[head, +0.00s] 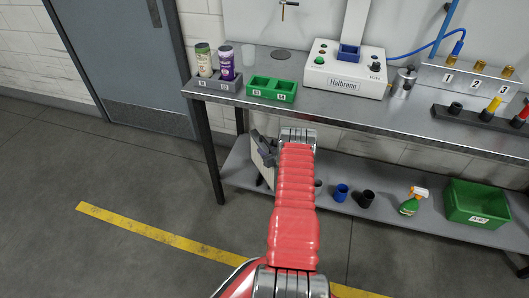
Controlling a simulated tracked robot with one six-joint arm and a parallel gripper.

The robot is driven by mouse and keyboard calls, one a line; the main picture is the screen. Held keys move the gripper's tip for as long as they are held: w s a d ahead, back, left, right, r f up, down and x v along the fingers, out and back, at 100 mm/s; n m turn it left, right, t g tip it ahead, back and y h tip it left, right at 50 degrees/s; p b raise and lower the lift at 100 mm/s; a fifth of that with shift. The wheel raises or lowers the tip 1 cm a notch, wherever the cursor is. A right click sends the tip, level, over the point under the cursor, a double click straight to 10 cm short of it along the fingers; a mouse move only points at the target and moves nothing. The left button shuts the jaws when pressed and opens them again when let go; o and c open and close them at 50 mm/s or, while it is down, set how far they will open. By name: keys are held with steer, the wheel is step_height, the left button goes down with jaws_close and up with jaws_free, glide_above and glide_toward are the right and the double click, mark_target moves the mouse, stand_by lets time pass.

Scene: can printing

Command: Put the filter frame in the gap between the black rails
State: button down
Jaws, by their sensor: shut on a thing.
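My gripper (264,148) is dark grey and shows just left of the end of my red arm, in front of the bench's front edge. It is shut on a pale, flat piece, which I take to be the filter frame (257,168). Only a narrow part of this piece shows below the jaws; my arm hides the rest. I cannot make out the black rails or the gap between them in this view.
The steel bench (320,106) holds a green two-part tray (272,97), a grey holder with two cans (217,85) and a white Halbrenn machine (343,84). Its lower shelf carries dark cups, a spray bottle (412,203) and a green crate (476,222). The floor at left is clear.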

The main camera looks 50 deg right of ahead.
steer(key=shift+f, duration=0.3)
steer(key=c, duration=1.2)
jaws_free()
steer(key=shift+f, duration=0.1)
steer(key=shift+s+r, duration=0.15)
steer(key=shift+r, duration=0.35)
steer(key=v, duration=1.1)
steer(key=shift+s+a, duration=0.15)
steer(key=shift+s, duration=0.2)
